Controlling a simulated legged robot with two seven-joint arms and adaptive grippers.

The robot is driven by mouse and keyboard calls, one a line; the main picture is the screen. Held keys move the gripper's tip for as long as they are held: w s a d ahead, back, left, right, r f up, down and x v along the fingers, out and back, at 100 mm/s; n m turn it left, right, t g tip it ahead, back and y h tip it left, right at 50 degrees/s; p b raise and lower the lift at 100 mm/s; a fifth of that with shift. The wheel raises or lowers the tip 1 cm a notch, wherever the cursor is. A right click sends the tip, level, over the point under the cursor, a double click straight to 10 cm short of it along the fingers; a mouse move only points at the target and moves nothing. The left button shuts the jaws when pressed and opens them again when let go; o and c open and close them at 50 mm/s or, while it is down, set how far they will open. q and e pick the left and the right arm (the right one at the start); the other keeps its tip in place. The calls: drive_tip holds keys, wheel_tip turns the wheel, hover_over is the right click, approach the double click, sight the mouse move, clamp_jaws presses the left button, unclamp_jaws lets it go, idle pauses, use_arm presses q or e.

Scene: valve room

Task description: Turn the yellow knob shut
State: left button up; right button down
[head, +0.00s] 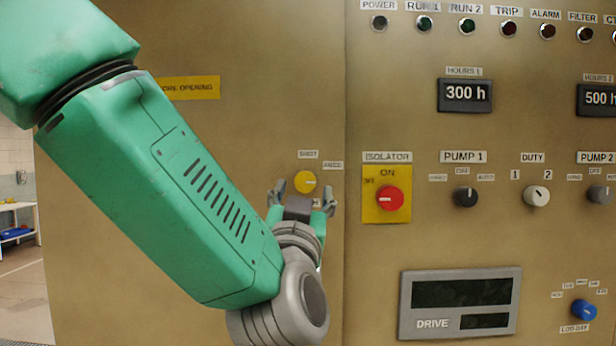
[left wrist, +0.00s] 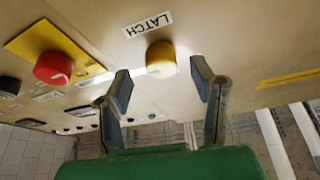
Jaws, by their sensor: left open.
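The yellow knob (head: 305,181) sits on the tan cabinet door, with small labels above it and to its right. The upper label seems to read SHUT. In the left wrist view the yellow knob (left wrist: 161,58) is beside a LATCH label (left wrist: 147,25). My left gripper (head: 303,194) is open just in front of and slightly below the knob in the head view. In the left wrist view its two fingers (left wrist: 162,88) are spread, with the knob between and beyond their tips, apparently untouched. The knob's pointer direction is too small to tell. My right gripper is not in view.
A red isolator knob (head: 390,198) on a yellow plate is close to the right of the latch. Further right are the pump 1 knob (head: 466,196), the white duty knob (head: 536,196), a drive display (head: 460,303) and a blue knob (head: 583,309).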

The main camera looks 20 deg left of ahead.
sight(305, 182)
use_arm(q)
drive_tip(key=shift+x, duration=1.2)
drive_tip(key=c, duration=1.1)
drive_tip(key=shift+c, duration=0.2)
